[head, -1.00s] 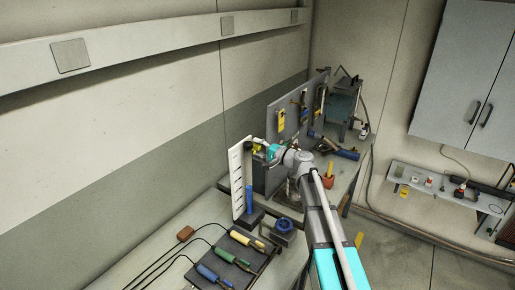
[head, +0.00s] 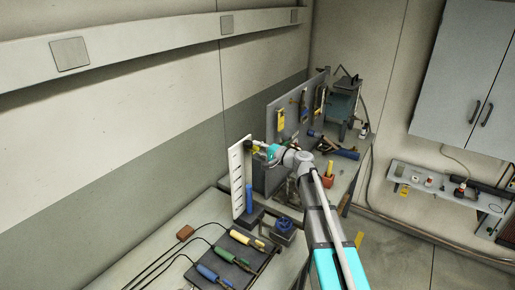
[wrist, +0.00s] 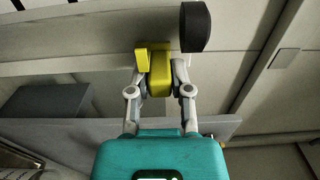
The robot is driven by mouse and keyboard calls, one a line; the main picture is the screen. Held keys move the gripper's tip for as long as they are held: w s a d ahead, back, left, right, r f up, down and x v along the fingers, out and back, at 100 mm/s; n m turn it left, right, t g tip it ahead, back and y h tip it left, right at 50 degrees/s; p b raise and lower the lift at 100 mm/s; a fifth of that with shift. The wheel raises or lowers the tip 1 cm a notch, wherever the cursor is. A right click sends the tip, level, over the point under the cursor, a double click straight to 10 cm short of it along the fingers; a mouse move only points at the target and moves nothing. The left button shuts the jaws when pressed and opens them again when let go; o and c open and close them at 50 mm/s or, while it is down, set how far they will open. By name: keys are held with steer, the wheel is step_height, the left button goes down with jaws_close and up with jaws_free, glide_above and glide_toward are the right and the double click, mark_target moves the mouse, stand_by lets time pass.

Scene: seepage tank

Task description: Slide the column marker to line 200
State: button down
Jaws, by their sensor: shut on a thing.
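The white scale board (head: 236,182) stands upright on the bench in the head view. A clear column with blue fill (head: 249,200) and a dark top stands against its right side. My gripper (head: 258,147) is beside the column's upper end. In the wrist view my gripper (wrist: 159,82) is shut on a yellow block, the marker (wrist: 160,72). A dark rounded end (wrist: 195,27), which looks like the column's top, is just right of the marker. The scale's numbers are too small to read, so the marker's line cannot be told.
A dark tray (head: 222,265) with several coloured-handled tools lies in front on the bench. A blue knob (head: 284,225) sits right of the column's base. A grey tool panel (head: 284,118) and a red cup (head: 327,181) stand behind. The wall is close on the left.

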step_height(320, 180, down, 11)
steer(key=b, duration=1)
steer(key=shift+r, duration=0.2)
steer(key=c, duration=0.5)
jaws_free()
steer(key=shift+c, duration=0.2)
steer(key=v, duration=1.2)
steer(key=shift+a+f, duration=0.1)
steer(key=shift+f, duration=0.05)
